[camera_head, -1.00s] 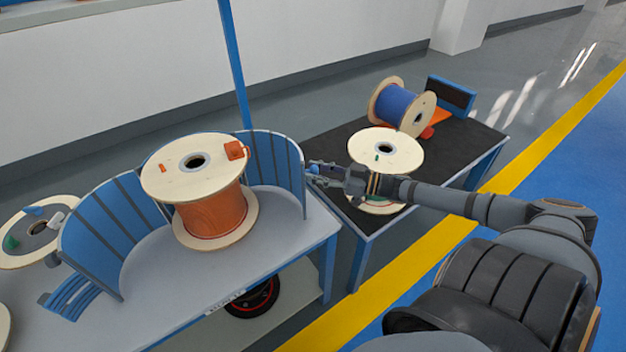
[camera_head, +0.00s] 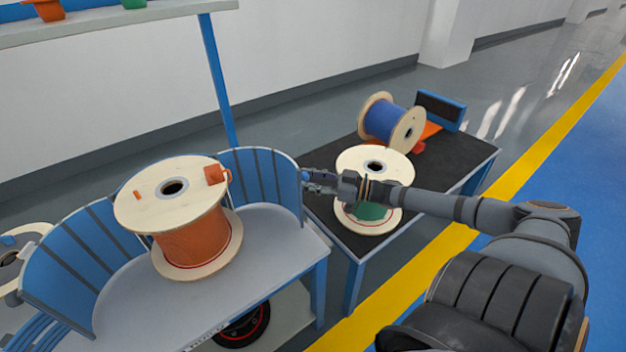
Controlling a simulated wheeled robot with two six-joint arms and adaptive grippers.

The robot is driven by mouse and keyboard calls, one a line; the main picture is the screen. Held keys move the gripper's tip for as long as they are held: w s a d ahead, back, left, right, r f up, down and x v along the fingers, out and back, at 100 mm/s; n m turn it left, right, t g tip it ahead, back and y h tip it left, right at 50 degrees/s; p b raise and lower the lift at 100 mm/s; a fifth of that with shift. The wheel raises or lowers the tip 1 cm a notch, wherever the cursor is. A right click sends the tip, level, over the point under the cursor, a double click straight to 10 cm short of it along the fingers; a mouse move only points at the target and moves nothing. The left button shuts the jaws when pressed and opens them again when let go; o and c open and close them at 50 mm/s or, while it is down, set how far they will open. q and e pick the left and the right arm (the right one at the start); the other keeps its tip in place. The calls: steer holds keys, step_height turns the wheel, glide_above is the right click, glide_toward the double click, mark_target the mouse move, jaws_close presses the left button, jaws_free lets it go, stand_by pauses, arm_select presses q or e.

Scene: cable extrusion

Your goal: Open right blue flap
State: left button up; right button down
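The right blue flap (camera_head: 262,180) is a curved, ribbed blue panel standing upright at the back right of the grey table, behind and right of the orange cable spool (camera_head: 190,228). A matching left blue flap (camera_head: 82,262) curves round the spool's left side. My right gripper (camera_head: 309,182) is at the right flap's outer edge, its fingers pointing left. The fingers look spread, but whether they touch the flap is too small to tell. My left gripper is not in view.
A dark-topped table (camera_head: 455,158) stands to the right with a blue cable spool (camera_head: 388,122) and a green cable spool (camera_head: 371,212), partly behind my arm. A blue post (camera_head: 218,85) rises behind the flaps. Floor with a yellow line (camera_head: 519,187) lies to the right.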

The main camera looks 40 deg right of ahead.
steer(key=c, duration=1.2)
jaws_free()
steer(key=shift+w+a+r, duration=0.1)
steer(key=shift+a+r, duration=0.2)
steer(key=shift+o, duration=0.6)
steer(key=shift+w+a+f, duration=0.15)
steer(key=shift+w+a, duration=0.3)
steer(key=shift+w, duration=0.1)
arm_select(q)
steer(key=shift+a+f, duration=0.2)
arm_select(e)
steer(key=shift+s, duration=0.1)
steer(key=shift+s+d, duration=0.1)
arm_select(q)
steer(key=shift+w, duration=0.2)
arm_select(e)
steer(key=shift+f, duration=0.1)
steer(key=shift+s+d, duration=0.1)
